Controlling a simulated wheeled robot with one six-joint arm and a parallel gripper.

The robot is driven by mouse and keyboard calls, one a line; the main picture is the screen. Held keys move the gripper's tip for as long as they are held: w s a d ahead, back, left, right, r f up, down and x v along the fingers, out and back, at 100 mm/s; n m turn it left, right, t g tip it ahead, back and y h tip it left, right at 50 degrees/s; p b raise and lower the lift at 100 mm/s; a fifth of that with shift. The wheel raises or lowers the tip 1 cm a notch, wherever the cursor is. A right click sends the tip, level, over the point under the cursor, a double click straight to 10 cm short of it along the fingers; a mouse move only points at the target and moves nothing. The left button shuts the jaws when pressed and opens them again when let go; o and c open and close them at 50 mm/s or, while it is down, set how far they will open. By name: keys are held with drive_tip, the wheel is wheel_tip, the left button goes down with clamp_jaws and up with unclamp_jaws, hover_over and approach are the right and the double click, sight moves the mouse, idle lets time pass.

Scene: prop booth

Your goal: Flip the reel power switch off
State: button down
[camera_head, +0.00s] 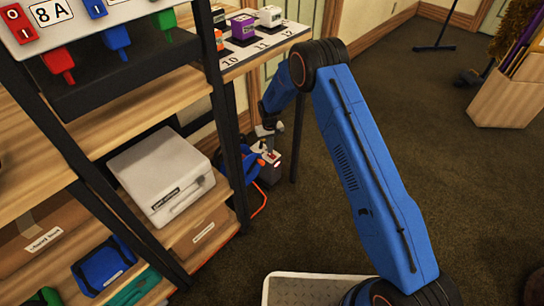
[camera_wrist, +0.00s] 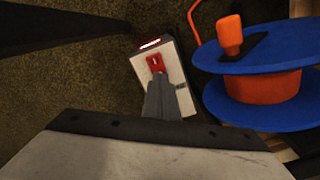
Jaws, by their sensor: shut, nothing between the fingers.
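The power switch is a small red rocker (camera_wrist: 155,62) on a pale box (camera_wrist: 182,98) in the wrist view. A red-and-white lit strip (camera_wrist: 150,43) shows at the box's far end. The cable reel (camera_wrist: 262,58), with blue discs and an orange hub, stands just right of the box. My gripper (camera_wrist: 158,80) is shut and empty, its grey fingertips at the near edge of the rocker; I cannot tell whether they touch it. In the head view my gripper (camera_head: 269,133) is over the box (camera_head: 270,158), and the reel (camera_head: 249,164) is partly hidden by the shelf.
A shelf rack with a black upright (camera_head: 228,140) stands close left of the reel, holding a white case (camera_head: 150,165). A numbered table (camera_head: 270,42) with small coloured blocks and a dark leg is behind. An orange cord (camera_head: 262,202) lies by the reel.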

drive_tip(key=shift+f, duration=0.75)
idle(0.7)
drive_tip(key=shift+r, duration=0.2)
wheel_tip(320, 180, up, 7)
drive_tip(key=shift+f, duration=0.15)
idle(0.7)
idle(0.4)
